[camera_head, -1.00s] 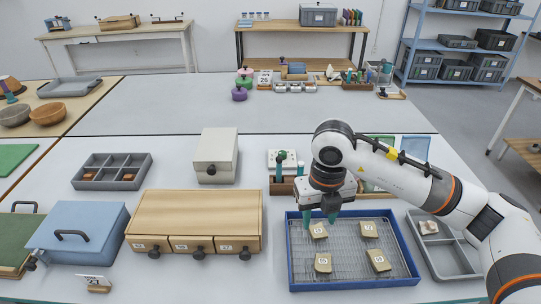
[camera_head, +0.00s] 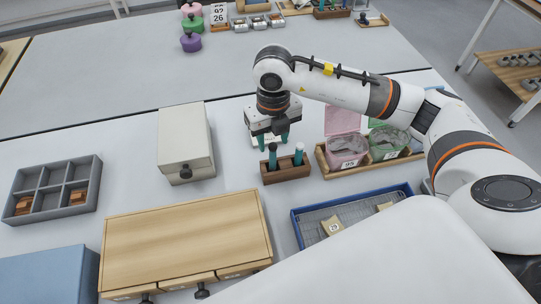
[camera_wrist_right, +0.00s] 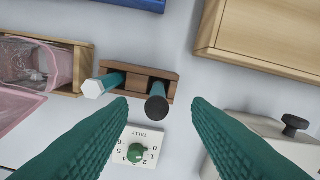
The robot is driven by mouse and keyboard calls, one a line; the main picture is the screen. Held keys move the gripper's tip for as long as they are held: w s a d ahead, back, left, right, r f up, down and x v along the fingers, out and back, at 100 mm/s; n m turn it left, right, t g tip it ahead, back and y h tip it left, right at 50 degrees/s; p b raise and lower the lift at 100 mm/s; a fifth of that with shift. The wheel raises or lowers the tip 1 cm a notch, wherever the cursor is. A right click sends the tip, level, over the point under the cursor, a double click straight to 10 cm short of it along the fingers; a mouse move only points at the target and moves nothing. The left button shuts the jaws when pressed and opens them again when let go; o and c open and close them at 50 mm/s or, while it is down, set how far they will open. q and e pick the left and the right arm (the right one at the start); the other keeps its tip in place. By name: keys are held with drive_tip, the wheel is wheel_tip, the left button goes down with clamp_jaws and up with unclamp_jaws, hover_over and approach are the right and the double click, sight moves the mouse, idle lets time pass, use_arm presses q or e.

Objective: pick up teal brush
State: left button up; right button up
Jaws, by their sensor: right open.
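A small brown wooden holder (camera_head: 287,175) stands on the table with two upright handled tools in its slots. One is a teal handle with a white hexagonal end (camera_head: 298,154), also in the right wrist view (camera_wrist_right: 100,86). The other is a dark teal handle with a black end (camera_head: 272,156), also in the right wrist view (camera_wrist_right: 156,105). Their lower ends are hidden in the holder, so I cannot tell which is the brush. My right gripper (camera_head: 273,140) is open and empty just behind the holder. Its teal fingers (camera_wrist_right: 160,108) point toward the black-ended handle. My left gripper is not in view.
A white tally card with a green knob (camera_wrist_right: 136,152) lies beside the holder. A wooden tray with pink and green bags (camera_head: 372,160) is to the right. A blue-rimmed tray (camera_head: 300,228) is in front, a pale box (camera_head: 185,140) and wooden drawer unit (camera_head: 185,230) left.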

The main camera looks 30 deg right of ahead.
sight(273, 146)
wheel_tip(273, 146, down, 2)
drive_tip(key=shift+f, duration=0.1)
drive_tip(key=shift+w+f+p, duration=0.1)
drive_tip(key=shift+f+p, duration=0.2)
drive_tip(key=shift+f, duration=0.3)
wheel_tip(273, 146, down, 4)
drive_tip(key=shift+w+d+f+p, duration=0.15)
drive_tip(key=shift+f+p, duration=0.05)
drive_tip(key=shift+p, duration=0.25)
clamp_jaws()
wheel_tip(273, 146, up, 10)
drive_tip(key=shift+r+b, duration=0.1)
drive_tip(key=shift+b, duration=0.55)
